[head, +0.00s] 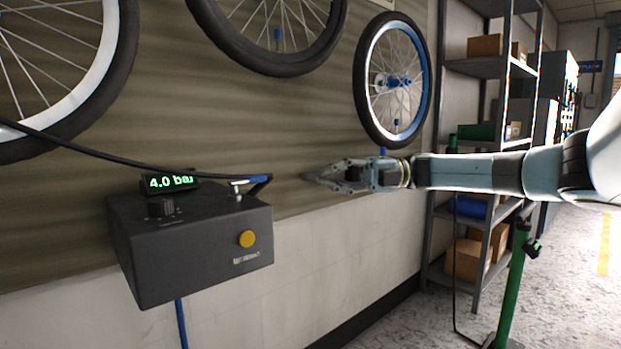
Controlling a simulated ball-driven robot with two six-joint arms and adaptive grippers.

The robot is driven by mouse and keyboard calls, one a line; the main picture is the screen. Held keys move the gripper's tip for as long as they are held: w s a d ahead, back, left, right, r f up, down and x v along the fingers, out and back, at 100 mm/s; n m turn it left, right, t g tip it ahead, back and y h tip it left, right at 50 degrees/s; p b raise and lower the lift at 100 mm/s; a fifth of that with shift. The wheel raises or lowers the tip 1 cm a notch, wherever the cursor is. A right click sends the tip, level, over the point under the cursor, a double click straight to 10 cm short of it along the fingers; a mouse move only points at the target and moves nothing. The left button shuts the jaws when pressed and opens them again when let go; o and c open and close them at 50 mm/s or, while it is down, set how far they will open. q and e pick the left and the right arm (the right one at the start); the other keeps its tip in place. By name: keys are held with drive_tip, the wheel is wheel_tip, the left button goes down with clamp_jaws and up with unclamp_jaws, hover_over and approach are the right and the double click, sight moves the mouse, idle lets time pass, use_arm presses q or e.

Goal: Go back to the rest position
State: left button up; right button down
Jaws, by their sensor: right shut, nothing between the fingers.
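My right gripper (322,179) reaches in from the right on its grey-blue arm, with its fingers pointing left. It is shut and empty, held in front of the wall panel. A dark box (190,250) with a yellow button (246,239) and a lit display (170,183) reading about "4.0 bar" is on the wall to its left. A gap shows in the picture between the fingertips and the box. A black hose (120,160) with a blue and metal end (250,185) lies over the box top. My left gripper is not in view.
Wheels hang on the slatted wall panel (300,120), one with a blue rim (397,80) just above my right gripper. A metal shelf (490,68) with cardboard boxes stands behind my arm. A green stand (513,285) is below it. Floor at the right (575,300) is clear.

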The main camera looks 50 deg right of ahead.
drive_tip(key=shift+s+d, duration=0.2)
drive_tip(key=shift+d, duration=0.4)
